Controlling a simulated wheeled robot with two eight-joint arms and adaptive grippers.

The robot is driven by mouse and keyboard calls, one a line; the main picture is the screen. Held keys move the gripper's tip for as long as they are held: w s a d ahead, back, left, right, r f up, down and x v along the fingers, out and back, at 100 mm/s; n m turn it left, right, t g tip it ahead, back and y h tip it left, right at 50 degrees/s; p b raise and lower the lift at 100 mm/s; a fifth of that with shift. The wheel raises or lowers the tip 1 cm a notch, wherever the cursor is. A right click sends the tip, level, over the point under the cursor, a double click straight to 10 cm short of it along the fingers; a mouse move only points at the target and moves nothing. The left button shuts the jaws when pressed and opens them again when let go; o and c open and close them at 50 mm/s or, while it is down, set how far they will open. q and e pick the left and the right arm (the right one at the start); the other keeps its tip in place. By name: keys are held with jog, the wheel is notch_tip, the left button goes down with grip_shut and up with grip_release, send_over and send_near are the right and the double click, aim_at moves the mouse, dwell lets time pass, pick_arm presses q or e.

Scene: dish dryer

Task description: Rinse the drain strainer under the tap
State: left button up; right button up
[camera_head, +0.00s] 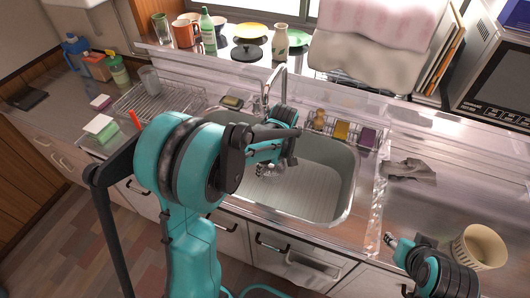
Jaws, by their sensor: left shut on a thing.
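The sink basin (335,170) is set in the steel counter, with the tap (283,72) rising at its back edge. My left arm reaches over the basin from the left and hides much of its left side. My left gripper (268,166) is inside the basin area, below and in front of the tap. It is shut on a small, shiny metal piece that looks like the drain strainer (270,174), partly hidden by the arm. I cannot tell whether water is running. My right gripper (389,240) is over the counter's front edge at the right, and its fingers are too small to read.
A wire rack (160,103) stands left of the sink. A caddy with a yellow sponge (341,130) and a purple sponge (367,137) hangs at the sink's back right. A crumpled grey cloth (410,170) and a cream pot (479,247) are on the right counter.

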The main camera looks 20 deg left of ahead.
dwell(0.4)
pick_arm(q)
jog(key=s+d+r+p, duration=0.2)
jog(key=s+r, duration=0.1)
jog(key=shift+s+r+p, duration=0.15)
jog(key=shift+r+p, duration=0.05)
jog(key=shift+p, duration=0.2)
jog(key=shift+s+d+r+p, duration=0.3)
jog(key=shift+s+d+r, duration=0.05)
jog(key=shift+s, duration=0.15)
